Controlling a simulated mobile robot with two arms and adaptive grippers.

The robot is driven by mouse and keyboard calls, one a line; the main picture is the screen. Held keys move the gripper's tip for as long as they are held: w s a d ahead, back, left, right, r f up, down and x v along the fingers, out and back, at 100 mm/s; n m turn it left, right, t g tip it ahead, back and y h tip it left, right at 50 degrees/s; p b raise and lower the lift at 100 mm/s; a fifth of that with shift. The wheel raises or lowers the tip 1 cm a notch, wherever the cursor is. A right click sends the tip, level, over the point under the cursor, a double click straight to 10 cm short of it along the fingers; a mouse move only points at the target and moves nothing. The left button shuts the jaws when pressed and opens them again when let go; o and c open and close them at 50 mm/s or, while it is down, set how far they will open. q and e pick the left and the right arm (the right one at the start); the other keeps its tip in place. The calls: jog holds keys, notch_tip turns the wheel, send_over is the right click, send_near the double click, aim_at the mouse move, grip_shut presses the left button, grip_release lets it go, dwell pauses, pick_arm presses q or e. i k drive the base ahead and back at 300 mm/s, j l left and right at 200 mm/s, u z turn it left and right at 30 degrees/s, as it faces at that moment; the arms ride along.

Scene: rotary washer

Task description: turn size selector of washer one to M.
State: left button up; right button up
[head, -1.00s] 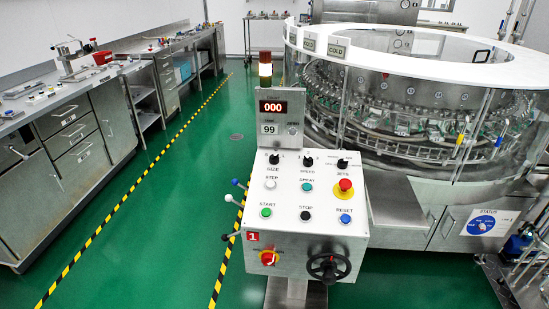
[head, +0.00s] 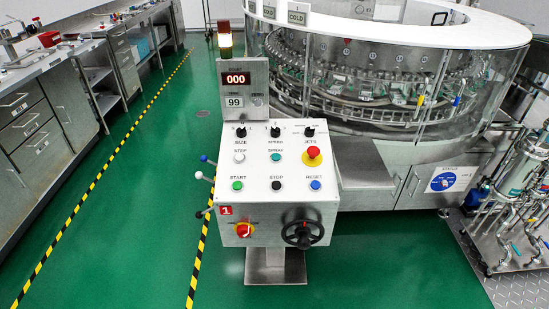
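The control panel of washer one (head: 258,205) stands on a pedestal in front of the round washer, marked with a red "1" label (head: 226,210). The size selector (head: 240,132) is a small black knob at the panel's upper left, above the word SIZE. Its pointer and setting marks are too small to read. Two similar black knobs, SPEED (head: 275,132) and JETS (head: 309,131), sit to its right. The display (head: 236,79) above shows 000, with 99 below it. Neither of my grippers is in view.
The rotary washer (head: 390,90) with its white rim fills the back right. Steel benches (head: 40,120) line the left. A pipe-fitted cart (head: 515,190) stands at the right. Green floor is clear in front of the panel and along the yellow-black strip (head: 100,175).

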aim_at(241, 132)
jog(key=i+j, duration=0.95)
